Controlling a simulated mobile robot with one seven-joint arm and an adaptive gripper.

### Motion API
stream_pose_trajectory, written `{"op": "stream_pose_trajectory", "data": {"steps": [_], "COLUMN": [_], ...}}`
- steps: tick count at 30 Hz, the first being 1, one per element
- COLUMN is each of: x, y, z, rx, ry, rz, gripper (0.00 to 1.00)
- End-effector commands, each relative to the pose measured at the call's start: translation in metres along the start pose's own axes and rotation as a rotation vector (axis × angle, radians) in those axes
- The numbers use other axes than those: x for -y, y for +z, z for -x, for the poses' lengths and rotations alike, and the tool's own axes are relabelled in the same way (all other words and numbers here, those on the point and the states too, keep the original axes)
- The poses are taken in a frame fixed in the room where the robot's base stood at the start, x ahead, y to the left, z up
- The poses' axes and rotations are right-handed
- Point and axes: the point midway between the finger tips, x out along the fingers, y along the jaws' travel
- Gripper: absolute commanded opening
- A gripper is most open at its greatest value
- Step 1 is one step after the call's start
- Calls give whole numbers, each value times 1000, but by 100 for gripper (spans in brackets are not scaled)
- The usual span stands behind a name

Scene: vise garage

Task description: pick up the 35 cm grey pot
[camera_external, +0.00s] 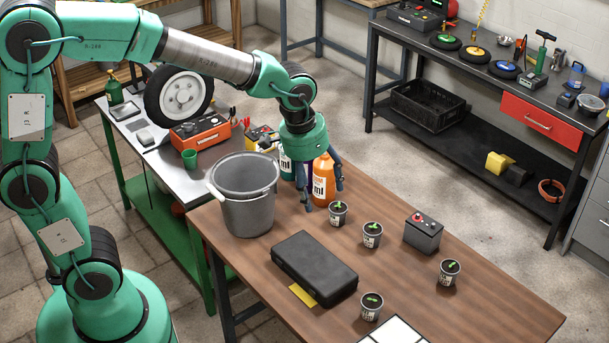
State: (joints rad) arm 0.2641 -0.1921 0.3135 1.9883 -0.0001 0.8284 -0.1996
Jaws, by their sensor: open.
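The large grey pot (250,214) stands upright on the left end of the wooden table (470,290). It looks like a bucket with a wide open rim and small light handles at its sides, and it seems empty. My gripper (323,203) points down to the right of the pot, apart from it. Its fingers are spread open and empty, in front of an orange bottle (324,178). A small seedling pot (339,213) stands close by its right finger. I cannot tell the exact height of the fingertips above the table.
A black case (300,268) lies in front of the pot. Several seedling pots, including one in the middle (372,235), and a battery (423,232) stand to the right. A teal bottle (287,163) is behind my gripper. Bare tabletop lies at the right end.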

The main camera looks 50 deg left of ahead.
Motion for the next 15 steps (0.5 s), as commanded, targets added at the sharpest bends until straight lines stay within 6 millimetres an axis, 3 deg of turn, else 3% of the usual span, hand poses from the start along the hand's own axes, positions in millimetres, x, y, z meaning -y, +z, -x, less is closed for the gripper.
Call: {"op": "stream_pose_trajectory", "data": {"steps": [6, 15], "x": [-41, -96], "y": [-26, -41], "z": [-65, -160], "rx": [66, 149], "ry": [-5, -20], "rz": [-17, -35], "gripper": [70, 70]}}
